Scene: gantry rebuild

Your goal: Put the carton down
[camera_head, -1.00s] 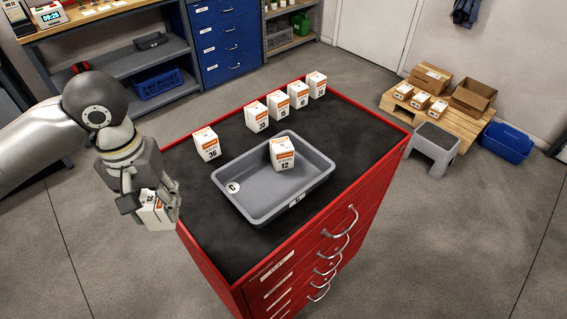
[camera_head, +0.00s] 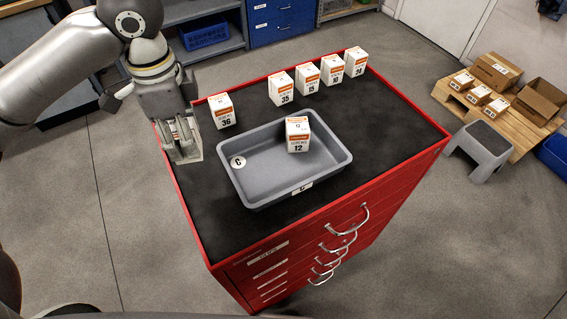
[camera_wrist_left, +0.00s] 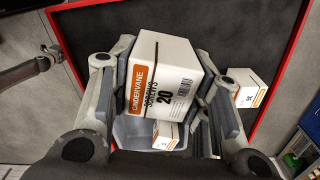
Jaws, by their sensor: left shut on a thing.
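My left gripper (camera_head: 182,148) is over the left edge of the red cabinet, to the left of the grey tray (camera_head: 262,194). It is shut on a white carton with an orange band, marked 20 (camera_wrist_left: 162,82), seen clearly in the left wrist view between the fingers. In the head view the fingers mostly hide this carton. A similar carton marked 12 (camera_head: 298,136) stands in the tray, towards its back right. My right gripper is not in view.
The carton marked 36 (camera_head: 221,111) stands near the gripper. Several like cartons, one marked 35 (camera_head: 281,88), line the back of the black cabinet top (camera_head: 400,118). The top is bare at the right and front left. A pallet (camera_head: 515,128) and step stool (camera_head: 484,148) stand beyond.

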